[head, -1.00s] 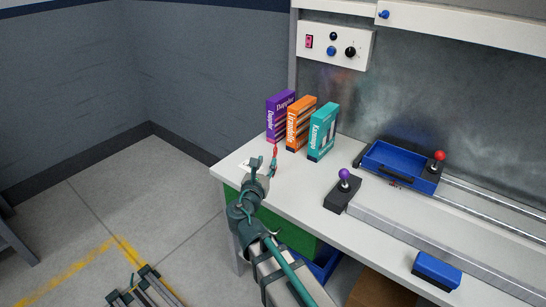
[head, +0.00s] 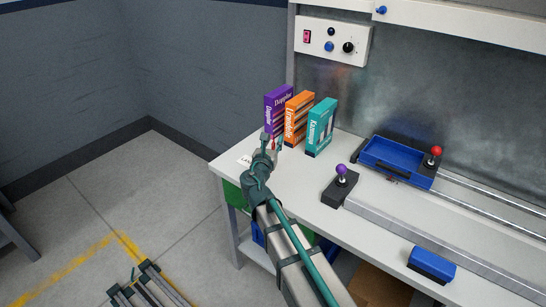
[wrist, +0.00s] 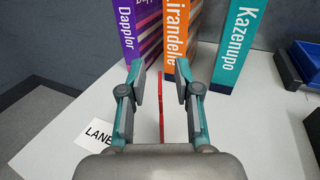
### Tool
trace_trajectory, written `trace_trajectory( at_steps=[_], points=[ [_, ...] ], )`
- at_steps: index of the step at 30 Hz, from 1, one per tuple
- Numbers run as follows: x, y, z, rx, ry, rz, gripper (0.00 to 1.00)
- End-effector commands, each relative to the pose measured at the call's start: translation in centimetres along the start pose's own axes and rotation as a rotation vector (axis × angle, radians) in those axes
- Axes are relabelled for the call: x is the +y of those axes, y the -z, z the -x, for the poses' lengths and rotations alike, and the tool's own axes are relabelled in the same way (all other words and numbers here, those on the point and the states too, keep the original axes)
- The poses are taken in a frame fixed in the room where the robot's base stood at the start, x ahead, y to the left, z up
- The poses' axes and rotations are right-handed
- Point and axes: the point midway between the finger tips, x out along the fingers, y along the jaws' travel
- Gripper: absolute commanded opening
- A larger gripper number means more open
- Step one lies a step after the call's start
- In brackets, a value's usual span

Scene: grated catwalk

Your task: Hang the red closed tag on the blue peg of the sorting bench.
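The red tag (wrist: 161,108) shows nearly edge-on as a thin red strip between my fingers in the wrist view. A little of its red (head: 274,146) shows by my fingertips in the head view; its face and lettering cannot be read. My gripper (wrist: 162,80) is open, with one finger on each side of the tag and a gap to both. In the head view my gripper (head: 272,142) is over the left end of the sorting bench (head: 300,186). A blue peg (head: 381,10) sticks out of the white upper panel of the bench.
Purple (head: 278,108), orange (head: 299,117) and teal (head: 321,127) boxes stand just beyond my gripper. A white card (wrist: 97,134) lies left of it. A purple-knobbed lever (head: 341,182) and a blue tray (head: 398,160) are to the right. A control box (head: 333,40) is above.

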Motion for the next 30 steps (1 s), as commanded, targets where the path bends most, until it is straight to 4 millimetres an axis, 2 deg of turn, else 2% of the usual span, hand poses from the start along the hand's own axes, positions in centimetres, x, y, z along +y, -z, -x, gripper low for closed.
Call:
trace_trajectory(
  at_steps=[4, 9, 10, 23, 30],
  points=[
    [0.0, 0.0, 0.1, 0.000, 0.000, 0.000, 0.31],
    [0.0, 0.0, 0.1, 0.000, -0.001, 0.000, 0.02],
    [0.0, 0.0, 0.1, 0.000, -0.001, 0.000, 0.00],
    [0.0, -0.1, 0.1, 0.000, 0.000, 0.000, 0.00],
    [0.0, -1.4, 0.1, 0.000, 0.000, -0.001, 0.00]
  ],
)
